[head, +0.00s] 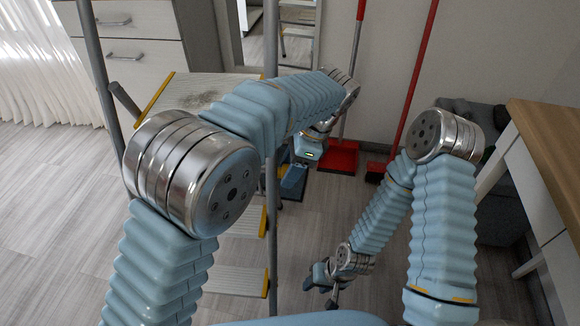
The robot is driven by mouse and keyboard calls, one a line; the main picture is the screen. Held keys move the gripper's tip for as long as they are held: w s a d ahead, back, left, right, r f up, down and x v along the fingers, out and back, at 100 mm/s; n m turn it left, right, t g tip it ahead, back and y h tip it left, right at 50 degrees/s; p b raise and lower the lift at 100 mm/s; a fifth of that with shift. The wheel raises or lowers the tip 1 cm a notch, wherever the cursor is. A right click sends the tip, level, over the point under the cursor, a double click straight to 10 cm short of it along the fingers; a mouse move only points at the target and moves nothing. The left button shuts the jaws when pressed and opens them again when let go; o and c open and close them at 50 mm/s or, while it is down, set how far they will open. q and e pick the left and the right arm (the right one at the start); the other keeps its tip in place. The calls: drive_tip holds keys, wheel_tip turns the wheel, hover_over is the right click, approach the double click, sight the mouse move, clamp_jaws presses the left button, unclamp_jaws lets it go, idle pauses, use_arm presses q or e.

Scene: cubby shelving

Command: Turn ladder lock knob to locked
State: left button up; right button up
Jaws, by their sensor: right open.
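The stepladder (270,235) stands at the left, with grey rails and ribbed treads edged in yellow. A short dark grey bar (124,102) juts out beside its left rail; I cannot tell whether it is the lock knob. No knob is clearly visible, and my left arm covers much of the ladder's upper part. My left gripper (293,182) hangs beside the ladder's right rail; its jaws are too small and partly hidden to read, and contact with the rail cannot be told. My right gripper (321,292) is open and low over the floor, to the right of the ladder.
A red dustpan (340,156) and a red-handled broom (412,90) stand by the back wall. A wooden-topped table (552,135) is at the right, with a dark grey item (490,118) behind my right arm. White drawers (135,60) stand back left. Floor between ladder and table is mostly open.

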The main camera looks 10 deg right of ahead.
use_arm(q)
clamp_jaws()
use_arm(e)
drive_tip(key=shift+f, duration=0.15)
use_arm(q)
drive_tip(key=t+b, duration=0.2)
drive_tip(key=b, duration=0.1)
drive_tip(key=n+t+h+b, duration=0.1)
drive_tip(key=t+b, duration=0.1)
drive_tip(key=b, duration=0.1)
drive_tip(key=s+t+b, duration=0.1)
drive_tip(key=t+b, duration=0.1)
drive_tip(key=b, duration=0.1)
drive_tip(key=shift+a+f+t, duration=0.1)
drive_tip(key=shift+f+t, duration=0.1)
drive_tip(key=shift+t, duration=0.1)
use_arm(e)
wheel_tip(320, 180, down, 8)
drive_tip(key=d, duration=0.1)
drive_tip(key=shift+w+f, duration=0.25)
